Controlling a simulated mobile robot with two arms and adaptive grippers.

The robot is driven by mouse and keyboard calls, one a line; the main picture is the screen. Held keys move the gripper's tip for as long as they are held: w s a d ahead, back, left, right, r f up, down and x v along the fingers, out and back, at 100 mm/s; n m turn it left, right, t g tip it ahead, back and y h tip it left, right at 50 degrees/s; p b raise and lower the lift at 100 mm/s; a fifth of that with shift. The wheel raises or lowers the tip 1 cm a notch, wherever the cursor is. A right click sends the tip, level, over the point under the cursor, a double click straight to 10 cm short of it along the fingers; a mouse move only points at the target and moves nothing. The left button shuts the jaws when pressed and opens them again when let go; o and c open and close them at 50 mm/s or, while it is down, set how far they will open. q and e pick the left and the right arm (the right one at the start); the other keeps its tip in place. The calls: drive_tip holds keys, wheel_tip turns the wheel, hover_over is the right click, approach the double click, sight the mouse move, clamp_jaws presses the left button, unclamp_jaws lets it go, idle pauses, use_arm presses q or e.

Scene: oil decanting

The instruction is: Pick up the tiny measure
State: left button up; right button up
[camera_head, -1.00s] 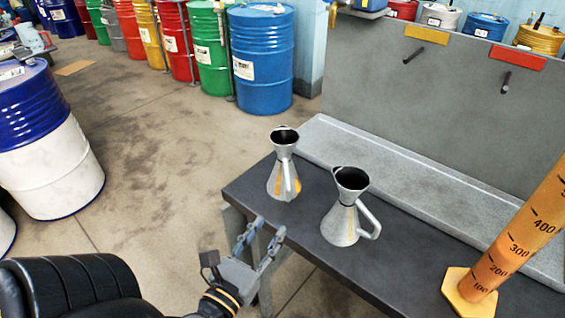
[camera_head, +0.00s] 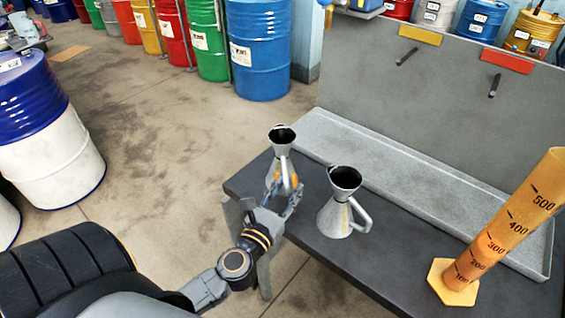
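Two metal cone-shaped measures with funnel tops and handles stand upright on the dark bench (camera_head: 400,285). The left measure (camera_head: 282,139) is near the bench's left end and looks slightly smaller. The right measure (camera_head: 335,215) stands nearer to me, its handle to the right. My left gripper (camera_head: 283,192) is at the left measure's handle side, its fingers apart and overlapping the lower body in view. The measure's lower part is partly hidden, and contact cannot be told. My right gripper is out of view.
An orange graduated cylinder (camera_head: 505,230) with a yellow base stands at the bench's right. A grey tray (camera_head: 400,165) runs along the back panel (camera_head: 430,100). Drums stand on the floor behind, including a blue one (camera_head: 259,50); a blue-and-white drum (camera_head: 50,150) is at left.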

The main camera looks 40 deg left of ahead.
use_arm(q)
drive_tip(key=shift+s, duration=0.1)
drive_tip(key=shift+c, duration=0.2)
clamp_jaws()
drive_tip(key=shift+r, duration=0.1)
